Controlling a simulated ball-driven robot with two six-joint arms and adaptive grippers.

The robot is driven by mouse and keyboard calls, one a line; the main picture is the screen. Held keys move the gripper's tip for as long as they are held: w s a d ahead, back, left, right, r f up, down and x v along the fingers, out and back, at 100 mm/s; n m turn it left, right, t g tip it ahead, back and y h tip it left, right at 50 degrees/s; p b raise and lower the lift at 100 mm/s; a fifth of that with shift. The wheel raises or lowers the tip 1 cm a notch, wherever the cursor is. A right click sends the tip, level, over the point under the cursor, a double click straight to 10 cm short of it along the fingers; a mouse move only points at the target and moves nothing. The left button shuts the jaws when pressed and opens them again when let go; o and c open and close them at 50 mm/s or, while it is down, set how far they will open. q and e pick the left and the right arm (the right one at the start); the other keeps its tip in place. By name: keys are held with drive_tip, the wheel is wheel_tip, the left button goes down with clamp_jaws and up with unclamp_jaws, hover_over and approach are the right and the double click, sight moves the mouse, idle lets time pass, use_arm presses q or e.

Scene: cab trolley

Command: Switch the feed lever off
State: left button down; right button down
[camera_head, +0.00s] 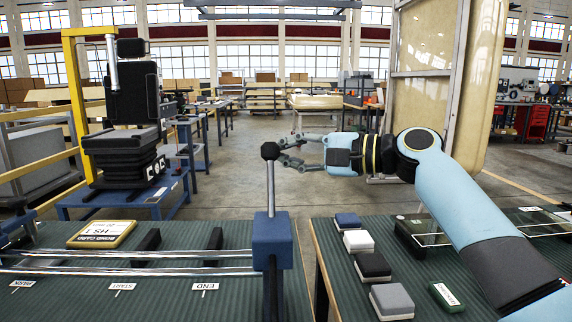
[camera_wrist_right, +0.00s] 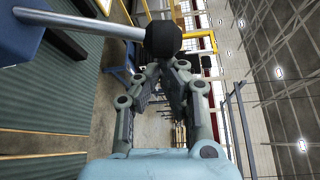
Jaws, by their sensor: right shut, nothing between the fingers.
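The feed lever is a grey metal rod (camera_head: 271,188) with a black faceted knob (camera_head: 270,151), standing nearly upright from a blue block (camera_head: 272,240) at the right end of the left bench's rails. In the right wrist view the knob (camera_wrist_right: 163,37) is just beyond my fingertips, with the rod (camera_wrist_right: 90,22) running left to the block. My right gripper (camera_head: 284,153) is shut and empty, coming from the right with its tips beside the knob. Whether they touch it I cannot tell. My left gripper is not in view.
Two rails (camera_head: 130,270) run along the left bench, with a yellow-framed card (camera_head: 102,234) and PARK, START and END labels. Several small blocks (camera_head: 373,266) stand on the right bench (camera_head: 345,290). A narrow gap separates the benches. A black seat (camera_head: 125,140) stands behind.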

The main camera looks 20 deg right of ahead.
drive_tip(key=shift+s+a+r+n+t+y+b, duration=0.1)
drive_tip(key=shift+s+r+n+t+y+b, duration=0.1)
drive_tip(key=shift+s+r+n+b, duration=0.3)
drive_tip(key=shift+s+a+r+n+t+y+b, duration=0.1)
drive_tip(key=shift+s+r+n+t+b, duration=0.15)
drive_tip(key=shift+s+n, duration=0.3)
drive_tip(key=shift+d, duration=0.1)
drive_tip(key=v, duration=1.2)
